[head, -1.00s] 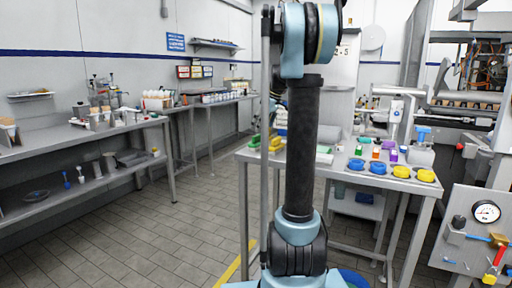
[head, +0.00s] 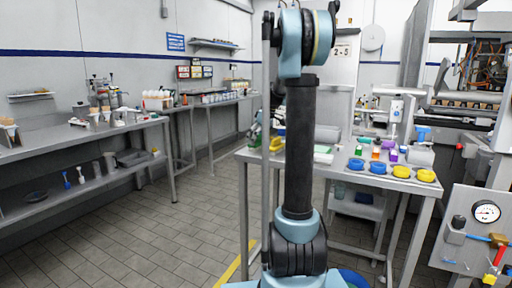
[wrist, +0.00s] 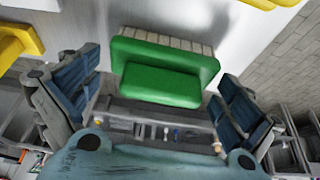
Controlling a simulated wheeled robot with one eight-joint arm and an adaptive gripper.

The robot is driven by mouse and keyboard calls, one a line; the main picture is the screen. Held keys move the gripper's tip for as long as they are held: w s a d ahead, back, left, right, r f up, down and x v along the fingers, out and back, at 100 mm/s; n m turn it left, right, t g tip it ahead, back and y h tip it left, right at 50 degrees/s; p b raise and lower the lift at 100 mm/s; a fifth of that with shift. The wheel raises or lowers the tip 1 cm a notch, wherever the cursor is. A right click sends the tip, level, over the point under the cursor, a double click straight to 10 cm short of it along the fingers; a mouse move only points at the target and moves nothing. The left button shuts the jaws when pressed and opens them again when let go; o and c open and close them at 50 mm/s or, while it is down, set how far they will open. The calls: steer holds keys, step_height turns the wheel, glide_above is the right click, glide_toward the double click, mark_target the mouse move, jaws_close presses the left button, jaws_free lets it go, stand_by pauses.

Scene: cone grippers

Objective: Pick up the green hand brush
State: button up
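The green hand brush (wrist: 162,82) lies in the upper middle of the wrist view. Its pale bristles (wrist: 165,40) show along its far edge, on a light metal table top (wrist: 225,38). My gripper (wrist: 157,72) is open, with one finger to the left of the brush and one to the right. Neither finger visibly touches it. In the head view my gripper (head: 257,130) is at the left end of the table, partly behind my arm, and the brush is mostly hidden there.
A yellow object (wrist: 18,42) lies left of the brush in the wrist view, and another yellow piece (wrist: 265,3) shows at the top right. In the head view, blue and yellow round items (head: 401,171) and small bottles (head: 376,153) stand farther right on the table.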

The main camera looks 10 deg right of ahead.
steer(key=c, duration=0.7)
steer(key=shift+r, duration=0.1)
step_height(320, 180, up, 10)
steer(key=shift+f, duration=0.1)
